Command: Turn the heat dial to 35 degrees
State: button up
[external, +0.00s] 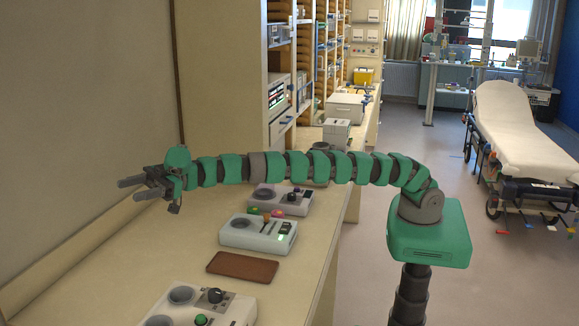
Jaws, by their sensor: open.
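My gripper (130,189) is at the left end of my green arm. Its two grey fingers are apart and empty, pointing left above the back of the bench near the wall. A pale device (238,311) at the bottom of the picture carries a black round dial (214,296) and a green knob (201,320). The dial is well below and to the right of my gripper, not touching it. No degree marks or labels are legible, so I cannot tell which control is the heat dial or its setting.
A second pale device (239,238) with small levers and coloured knobs sits mid-bench. A brown pad (242,266) lies in front of it. A third device (267,201) stands behind, under my arm. Shelves (281,91) rise behind. A stretcher (515,125) stands at right.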

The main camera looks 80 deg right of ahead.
notch_tip(320, 180, up, 5)
jog(key=w+m+t+h, duration=0.2)
jog(key=m+t, duration=0.2)
jog(key=t, duration=0.1)
jog(key=m+g+h+b, duration=0.2)
jog(key=m+g+h, duration=0.5)
jog(key=m+h, duration=0.7)
send_near(216, 291)
jog(key=w+f, duration=0.1)
jog(key=f, duration=0.1)
jog(key=w+a+f+n+h+p, duration=0.1)
jog(key=f, duration=0.2)
jog(key=w+a+f+n, duration=0.1)
jog(key=f, duration=0.2)
jog(key=shift+w+h, duration=0.3)
jog(key=shift+w, duration=0.05)
jog(key=shift+n, duration=0.3)
jog(key=c, duration=1)
